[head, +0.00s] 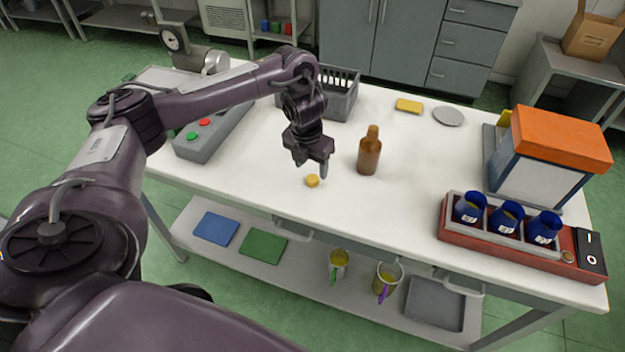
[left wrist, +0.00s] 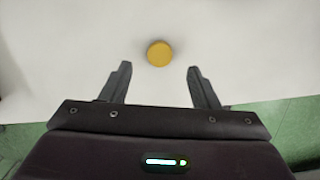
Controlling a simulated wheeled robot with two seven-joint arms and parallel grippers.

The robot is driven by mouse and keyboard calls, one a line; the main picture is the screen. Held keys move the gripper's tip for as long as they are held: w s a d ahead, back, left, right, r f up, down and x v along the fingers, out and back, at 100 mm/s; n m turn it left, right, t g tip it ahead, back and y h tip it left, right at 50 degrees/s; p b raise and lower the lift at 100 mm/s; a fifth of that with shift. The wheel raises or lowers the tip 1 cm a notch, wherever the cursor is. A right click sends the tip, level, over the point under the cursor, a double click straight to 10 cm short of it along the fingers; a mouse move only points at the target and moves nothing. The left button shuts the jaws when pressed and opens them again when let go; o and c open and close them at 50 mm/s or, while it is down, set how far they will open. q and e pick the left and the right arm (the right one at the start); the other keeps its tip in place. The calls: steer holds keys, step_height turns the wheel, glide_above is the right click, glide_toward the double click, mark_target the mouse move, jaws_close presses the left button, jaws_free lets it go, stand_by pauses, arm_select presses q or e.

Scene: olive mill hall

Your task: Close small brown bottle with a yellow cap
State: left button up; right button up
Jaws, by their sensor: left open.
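The small brown bottle (head: 369,152) stands upright on the white table, with no cap on its neck. The yellow cap (head: 312,180) lies on the table near its front edge, left of the bottle and nearer to me. My left gripper (head: 312,170) is open and empty above the table, just behind the cap in the head view. In the left wrist view the cap (left wrist: 159,53) lies beyond the open fingertips (left wrist: 158,68), roughly centred between them. The bottle is out of the left wrist view. My right gripper is not in view.
A grey basket (head: 340,98) stands behind my left gripper, and a control box with buttons (head: 205,135) stands to the left. A red rack (head: 515,238) with blue cups and an orange-topped box (head: 550,150) are at the right. The table between bottle and rack is clear.

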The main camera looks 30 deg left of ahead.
mark_target(313, 178)
arm_select(q)
steer(key=f, duration=0.2)
steer(key=w+f+b, duration=0.1)
steer(key=f, duration=0.1)
steer(key=shift+f, duration=0.4)
steer(key=shift+s, duration=0.1)
steer(key=c, duration=1)
